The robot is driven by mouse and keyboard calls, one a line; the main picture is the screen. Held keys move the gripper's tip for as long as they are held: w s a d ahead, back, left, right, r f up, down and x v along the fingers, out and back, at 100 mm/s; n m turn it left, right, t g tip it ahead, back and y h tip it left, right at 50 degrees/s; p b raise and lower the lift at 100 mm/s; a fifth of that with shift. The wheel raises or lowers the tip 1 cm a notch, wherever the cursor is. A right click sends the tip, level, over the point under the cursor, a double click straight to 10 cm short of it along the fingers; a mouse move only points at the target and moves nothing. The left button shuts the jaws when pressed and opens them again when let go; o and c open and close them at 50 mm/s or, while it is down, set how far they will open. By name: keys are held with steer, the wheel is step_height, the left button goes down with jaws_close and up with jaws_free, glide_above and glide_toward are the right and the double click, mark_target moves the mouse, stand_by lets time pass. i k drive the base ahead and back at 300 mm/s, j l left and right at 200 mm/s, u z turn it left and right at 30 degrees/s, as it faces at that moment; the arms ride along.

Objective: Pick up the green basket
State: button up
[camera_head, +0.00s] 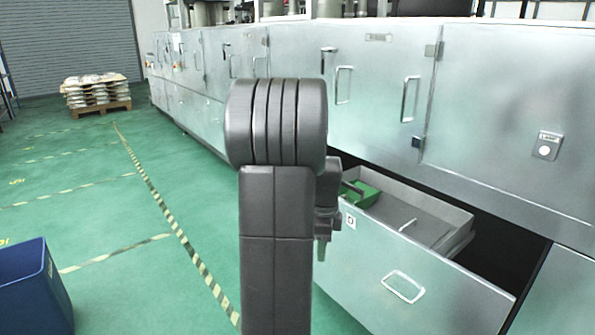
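The green basket (366,195) sits in the back left corner of an open drawer (390,262) on the right. My arm hides part of its left side. My dark grey arm stands upright in the middle of the view. What looks like my gripper (322,246) shows only in part at the right edge of the arm, pointing down, left of the basket in the picture. Its fingers are too small and hidden to tell whether they are open or shut. I see nothing held in it.
The drawer also holds a light divider or tray (455,243) at its right end. Metal cabinets (300,80) with handles line the right side. A blue bin (33,290) stands at lower left. A loaded pallet (98,92) is far left. The green floor between is clear.

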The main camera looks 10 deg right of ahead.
mark_target(366, 195)
steer(key=i+j+u, duration=0.1)
steer(key=i+u, duration=0.2)
steer(key=i, duration=0.45)
steer(key=i+u, duration=0.25)
steer(key=i, duration=0.45)
steer(key=i+z, duration=0.25)
steer(key=z, duration=0.15)
steer(key=i+z, duration=0.25)
steer(key=z, duration=0.2)
steer(key=i+j+z, duration=0.1)
steer(key=i+z, duration=0.15)
steer(key=z, duration=0.15)
steer(key=i+z, duration=0.2)
steer(key=z, duration=0.15)
steer(key=i+z, duration=0.2)
steer(key=z, duration=0.2)
